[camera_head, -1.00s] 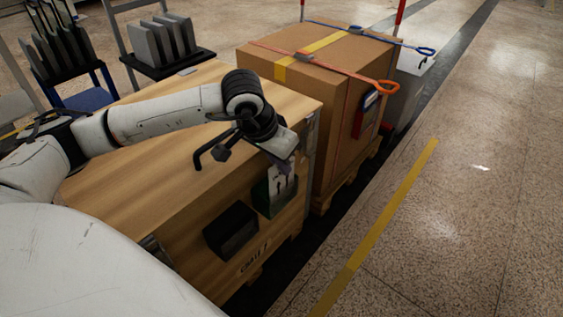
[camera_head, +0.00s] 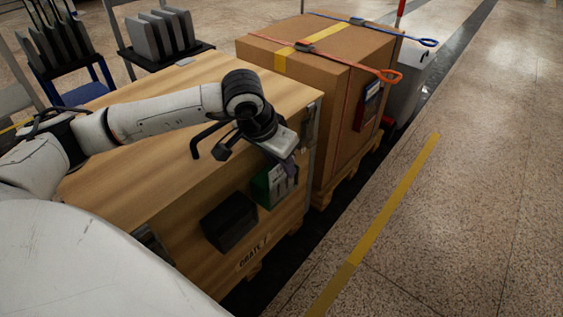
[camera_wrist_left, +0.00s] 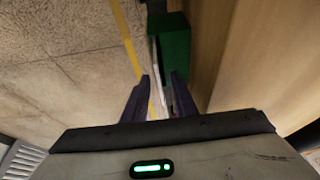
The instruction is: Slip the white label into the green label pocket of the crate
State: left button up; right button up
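The green label pocket (camera_head: 262,189) is on the side face of the wooden crate (camera_head: 185,225), beside a black box. The white label (camera_head: 279,189) is at the pocket, its lower part apparently inside; how deep is hard to tell. My left gripper (camera_head: 290,170) is over the pocket's upper edge, fingers pointing down. In the left wrist view, the fingers (camera_wrist_left: 160,85) stand apart, with the thin, pale label edge (camera_wrist_left: 157,55) between them. A gap shows, so they look open around it. The green pocket (camera_wrist_left: 176,45) is just beyond the right finger. My right gripper is not in view.
A black box (camera_head: 229,222) is fixed to the crate face left of the pocket. A strapped cardboard box (camera_head: 335,120) on a pallet stands behind the crate. Racks with grey panels (camera_head: 160,38) are at the back left. The floor at right is clear.

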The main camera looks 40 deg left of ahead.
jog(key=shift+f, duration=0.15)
